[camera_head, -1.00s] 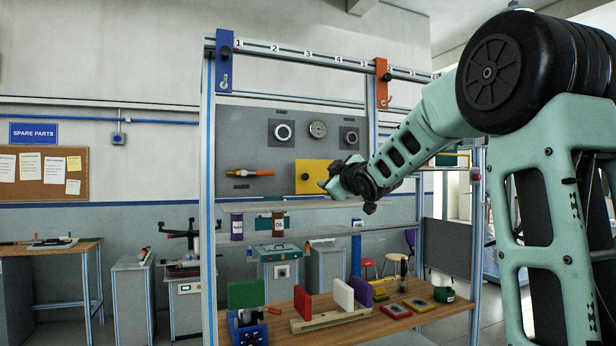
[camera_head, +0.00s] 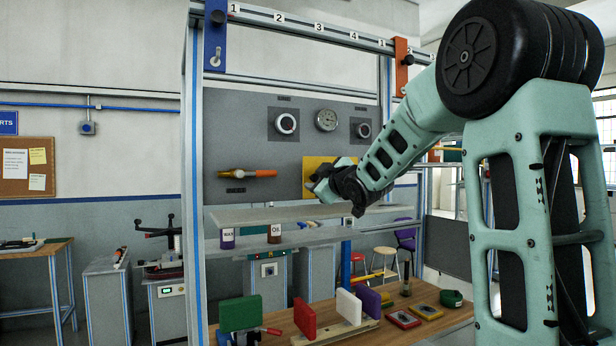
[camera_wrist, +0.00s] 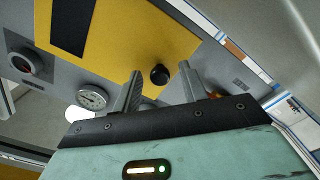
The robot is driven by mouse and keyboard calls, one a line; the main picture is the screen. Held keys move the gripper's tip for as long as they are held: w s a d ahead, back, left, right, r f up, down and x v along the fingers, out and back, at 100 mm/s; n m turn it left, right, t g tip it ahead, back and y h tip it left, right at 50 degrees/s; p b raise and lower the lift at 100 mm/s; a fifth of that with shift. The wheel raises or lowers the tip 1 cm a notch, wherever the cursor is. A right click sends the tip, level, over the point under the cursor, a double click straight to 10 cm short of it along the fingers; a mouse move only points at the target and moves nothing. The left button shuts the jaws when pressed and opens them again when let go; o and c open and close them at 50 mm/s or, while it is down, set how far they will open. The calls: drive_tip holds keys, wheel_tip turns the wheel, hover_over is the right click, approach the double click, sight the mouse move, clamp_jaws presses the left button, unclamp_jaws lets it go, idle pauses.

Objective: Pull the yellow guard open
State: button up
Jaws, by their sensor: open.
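The yellow guard (camera_head: 312,172) is a flat plate on the grey panel, partly hidden behind my arm in the head view. In the wrist view the yellow guard (camera_wrist: 185,38) fills the upper middle, with a dark stripe at its left. A round black knob (camera_wrist: 160,74) stands out from its lower edge. My gripper (camera_head: 318,184) is in front of the guard. In the wrist view my open gripper (camera_wrist: 158,72) has its two fingers on either side of the knob's picture position. I cannot tell how far the fingertips are from the knob; no contact shows.
The grey panel (camera_head: 245,150) also carries dials, a gauge (camera_head: 326,120) and an orange-handled valve (camera_head: 258,173). A shelf (camera_head: 270,214) runs below it. A blue bracket (camera_head: 215,40) and an orange bracket (camera_head: 401,65) hang from the top rail. Coloured blocks stand on the wooden bench below.

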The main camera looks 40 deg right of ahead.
drive_tip(key=shift+w+d, duration=0.1)
drive_tip(key=shift+w, duration=0.25)
drive_tip(key=shift+c, duration=0.3)
clamp_jaws()
drive_tip(key=shift+s, duration=0.15)
